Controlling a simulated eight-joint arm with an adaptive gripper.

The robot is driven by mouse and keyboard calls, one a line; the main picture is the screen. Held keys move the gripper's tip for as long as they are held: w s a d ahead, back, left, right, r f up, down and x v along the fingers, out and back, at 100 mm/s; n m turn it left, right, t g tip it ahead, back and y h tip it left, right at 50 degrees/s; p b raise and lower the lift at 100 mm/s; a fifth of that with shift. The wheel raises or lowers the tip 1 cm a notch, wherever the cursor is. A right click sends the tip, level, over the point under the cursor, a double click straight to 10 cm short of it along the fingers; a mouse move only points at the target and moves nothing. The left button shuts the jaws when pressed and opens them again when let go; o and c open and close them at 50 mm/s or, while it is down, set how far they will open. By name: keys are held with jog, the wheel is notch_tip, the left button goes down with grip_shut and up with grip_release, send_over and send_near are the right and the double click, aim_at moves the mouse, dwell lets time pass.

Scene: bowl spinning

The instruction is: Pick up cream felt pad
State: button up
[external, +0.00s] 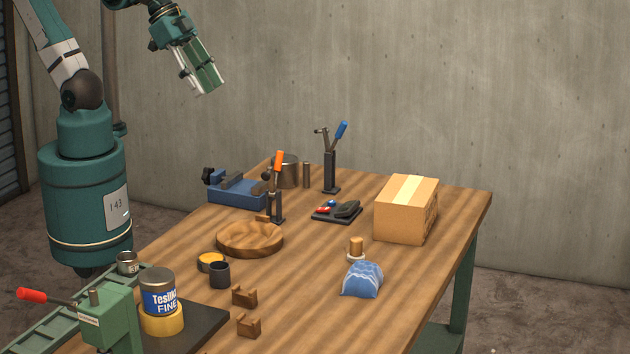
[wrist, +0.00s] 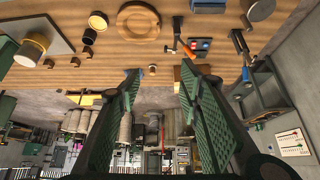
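A small cream disc, which looks like the felt pad (external: 350,258), lies on the table at the right in the external view. A short wooden cylinder (external: 356,244) stands on or just behind it and hides part of it. My gripper (external: 206,84) is high above the table's far left side, well away from the pad. In the wrist view my gripper (wrist: 160,74) has its two green fingers wide apart with nothing between them.
A crumpled blue cloth-like item (external: 362,280) lies just in front of the pad. A cardboard box (external: 405,210) stands behind it. A round wooden dish (external: 250,240), blue vise (external: 238,191), upright tool stand (external: 331,172) and paint can (external: 158,292) occupy the table. The front right is clear.

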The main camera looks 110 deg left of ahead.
jog(key=w+d+m+g+b, duration=0.1)
jog(key=w+m, duration=0.1)
jog(key=w, duration=1)
jog(key=m+g+h+b, duration=0.3)
jog(key=m, duration=0.4)
send_over(356, 238)
jog(key=s+a, duration=0.2)
notch_tip(356, 238, down, 26)
jog(key=shift+x, duration=1.3)
jog(key=shift+x, duration=2.6)
